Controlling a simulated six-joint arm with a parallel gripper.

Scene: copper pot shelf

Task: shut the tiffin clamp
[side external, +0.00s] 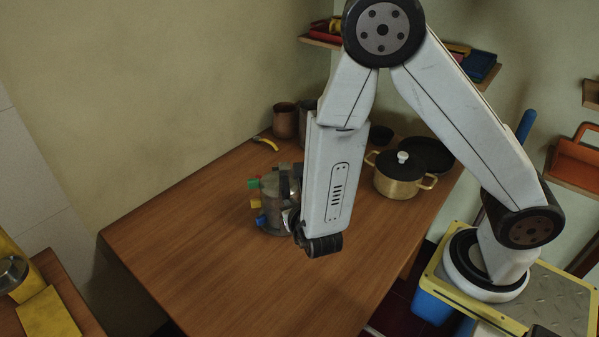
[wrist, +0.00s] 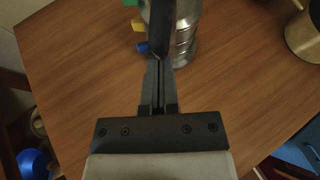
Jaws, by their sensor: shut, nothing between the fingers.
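The tiffin (side external: 271,190) is a grey metal stack standing upright on the table, with green, yellow and blue tabs on its left side. In the wrist view its silver wall (wrist: 187,35) shows at the top, cut off by the frame. A dark upright bar (wrist: 162,28), perhaps part of the clamp, stands in front of it. My gripper (wrist: 159,63) is shut and empty, its fingertips at the lower end of this bar; I cannot tell whether they touch. In the side view my arm hides the fingers and the tiffin's right side.
The wooden table (side external: 190,240) is clear to the left and front. A brass pot with a lid (side external: 400,175) and a dark pan (side external: 428,153) stand at the right. Copper cups (side external: 285,120) and a yellow curved object (side external: 266,143) are at the back.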

